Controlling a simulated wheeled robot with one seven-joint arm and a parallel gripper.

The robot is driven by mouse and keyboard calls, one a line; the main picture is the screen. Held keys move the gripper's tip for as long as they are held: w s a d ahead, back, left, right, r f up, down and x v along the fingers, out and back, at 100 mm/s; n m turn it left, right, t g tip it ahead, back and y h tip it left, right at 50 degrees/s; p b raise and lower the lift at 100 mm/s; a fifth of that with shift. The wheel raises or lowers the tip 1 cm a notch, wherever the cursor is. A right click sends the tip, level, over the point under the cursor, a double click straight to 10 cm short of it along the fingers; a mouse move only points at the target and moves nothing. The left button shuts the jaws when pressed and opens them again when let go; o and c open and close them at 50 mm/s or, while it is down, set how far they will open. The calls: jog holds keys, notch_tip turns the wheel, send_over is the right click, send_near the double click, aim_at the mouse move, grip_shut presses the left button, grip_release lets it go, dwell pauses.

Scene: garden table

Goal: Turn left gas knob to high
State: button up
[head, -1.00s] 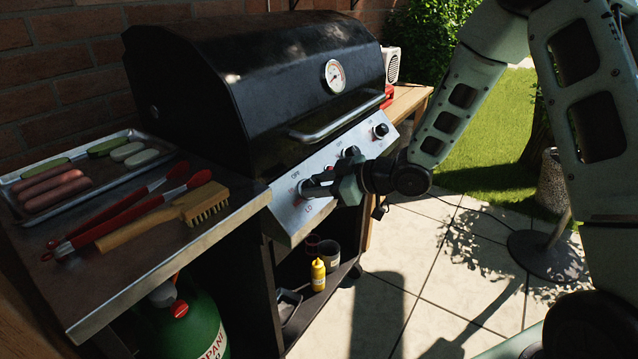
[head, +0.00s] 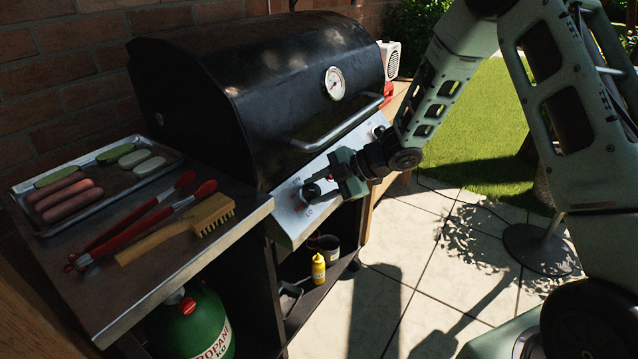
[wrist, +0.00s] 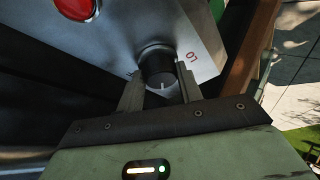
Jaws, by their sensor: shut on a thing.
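The grill's sloping metal control panel (head: 287,219) faces me below the closed black lid (head: 270,85). The left gas knob (head: 309,192) is a dark round knob at the panel's left end, partly hidden by my gripper (head: 318,187) in the head view. In the wrist view the knob (wrist: 158,66) sits between the two fingers of my gripper (wrist: 160,85), which are shut on its sides. A white mark on the knob points down toward my gripper's body. The "LO" label (wrist: 193,57) shows to its right. A red round part (wrist: 76,7) is at the top left.
A side shelf left of the grill bears a food tray (head: 60,222), red-handled tongs (head: 130,222) and a brush (head: 190,222). A green propane tank (head: 200,320) stands below. A yellow bottle (head: 318,272) is on the lower shelf. The paving (head: 415,235) to the right is open.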

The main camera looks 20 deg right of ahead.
jog(key=shift+n, duration=0.6)
jog(key=shift+g+p, duration=0.3)
jog(key=o, duration=1)
jog(key=p+v, duration=0.1)
jog(key=v, duration=1.6)
jog(key=shift+s+r, duration=0.15)
jog(key=shift+r, duration=0.05)
